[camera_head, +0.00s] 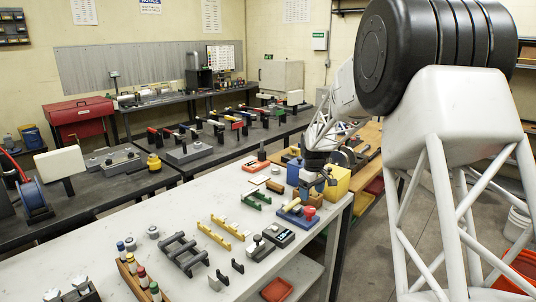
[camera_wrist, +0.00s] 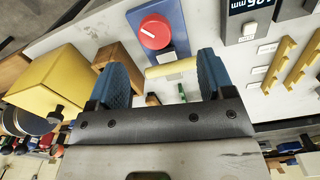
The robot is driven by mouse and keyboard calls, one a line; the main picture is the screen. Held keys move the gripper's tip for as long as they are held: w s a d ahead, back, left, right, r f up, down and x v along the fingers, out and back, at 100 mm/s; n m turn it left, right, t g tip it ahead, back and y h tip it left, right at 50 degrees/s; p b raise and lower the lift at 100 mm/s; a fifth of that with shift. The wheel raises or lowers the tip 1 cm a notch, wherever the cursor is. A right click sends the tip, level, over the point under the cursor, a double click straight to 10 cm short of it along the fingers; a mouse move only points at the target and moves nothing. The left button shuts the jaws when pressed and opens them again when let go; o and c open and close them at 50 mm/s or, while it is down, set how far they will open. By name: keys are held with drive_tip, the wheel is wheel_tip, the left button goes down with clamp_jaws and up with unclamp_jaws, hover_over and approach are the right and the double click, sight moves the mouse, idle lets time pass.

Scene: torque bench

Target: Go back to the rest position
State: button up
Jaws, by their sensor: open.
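My gripper (camera_wrist: 162,62) is open in the wrist view. Its two blue fingers stand apart over the bench, and nothing is seen clamped between them. In the head view my gripper (camera_head: 318,182) hangs over the far right end of the white bench (camera_head: 190,225), next to a yellow box (camera_head: 338,180). A blue block with a red knob (camera_wrist: 154,31) lies just beyond the fingertips in the wrist view. A pale yellow bar (camera_wrist: 171,69) shows in the gap between the fingers; I cannot tell its distance from them.
The yellow box (camera_wrist: 60,83) is close to the left finger in the wrist view. A dark digital display unit (camera_head: 279,234), yellow racks (camera_head: 228,227), green racks (camera_head: 256,200) and a dark grey rack (camera_head: 183,254) stand on the bench. The air above the bench looks free.

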drive_tip(key=s+a+r+m, duration=0.1)
drive_tip(key=s+r, duration=0.4)
drive_tip(key=s, duration=0.4)
drive_tip(key=s+r+m+t, duration=0.15)
drive_tip(key=s+r, duration=0.25)
drive_tip(key=s, duration=0.5)
drive_tip(key=s+a+r+m, duration=0.1)
drive_tip(key=s+r, duration=0.4)
drive_tip(key=s, duration=0.4)
drive_tip(key=s+a+f+m+t, duration=0.1)
drive_tip(key=s+m, duration=0.3)
drive_tip(key=s, duration=2.3)
drive_tip(key=shift+f, duration=0.65)
